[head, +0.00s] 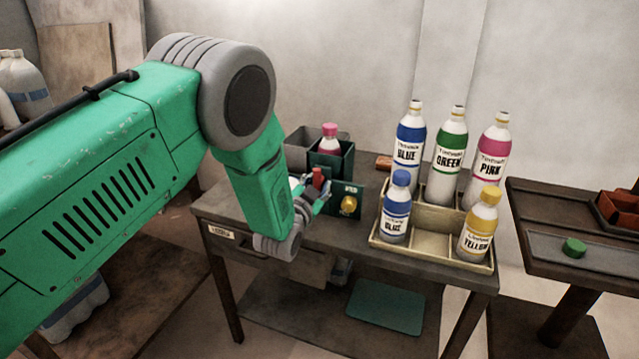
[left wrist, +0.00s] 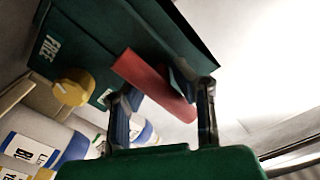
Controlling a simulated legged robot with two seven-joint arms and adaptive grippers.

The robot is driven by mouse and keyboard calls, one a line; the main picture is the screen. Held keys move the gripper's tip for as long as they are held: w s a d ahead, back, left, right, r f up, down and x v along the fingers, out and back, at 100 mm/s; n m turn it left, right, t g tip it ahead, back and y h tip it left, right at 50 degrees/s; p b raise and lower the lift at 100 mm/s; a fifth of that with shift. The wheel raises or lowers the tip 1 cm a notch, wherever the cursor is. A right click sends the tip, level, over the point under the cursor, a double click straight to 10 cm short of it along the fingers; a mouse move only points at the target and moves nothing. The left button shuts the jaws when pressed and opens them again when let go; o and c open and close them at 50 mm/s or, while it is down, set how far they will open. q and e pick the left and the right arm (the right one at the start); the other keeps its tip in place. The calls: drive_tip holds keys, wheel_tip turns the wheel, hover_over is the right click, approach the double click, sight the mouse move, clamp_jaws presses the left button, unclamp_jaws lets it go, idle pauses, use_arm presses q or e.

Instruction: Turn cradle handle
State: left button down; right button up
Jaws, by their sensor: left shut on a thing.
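A dark green cradle (head: 345,165) stands on the table and holds a bottle with a pink cap (head: 330,138). A yellow knob (head: 349,204) sits on its front. A red handle (head: 318,178) sticks out at its left side. In the left wrist view, the cradle (left wrist: 125,25) shows its label and the yellow knob (left wrist: 72,87). My left gripper (head: 317,190) is shut on the red handle (left wrist: 150,82); its two fingers (left wrist: 158,92) lie on either side of it. My left forearm hides part of the table. My right gripper is in no view.
A cream tray (head: 430,254) right of the cradle holds several bottles labelled blue, green, pink and yellow. A grey bin (head: 298,147) stands behind the cradle. A second table (head: 535,215) with a green puck (head: 574,248) is at the right.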

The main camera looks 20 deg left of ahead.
use_arm(q)
drive_tip(key=shift+s+f+m, duration=0.1)
drive_tip(key=shift+f+m, duration=0.1)
drive_tip(key=shift+m, duration=0.2)
drive_tip(key=c, duration=1.1)
unclamp_jaws()
drive_tip(key=shift+c, duration=0.2)
drive_tip(key=shift+r, duration=0.15)
drive_tip(key=s, duration=1.2)
drive_tip(key=shift+a, duration=0.15)
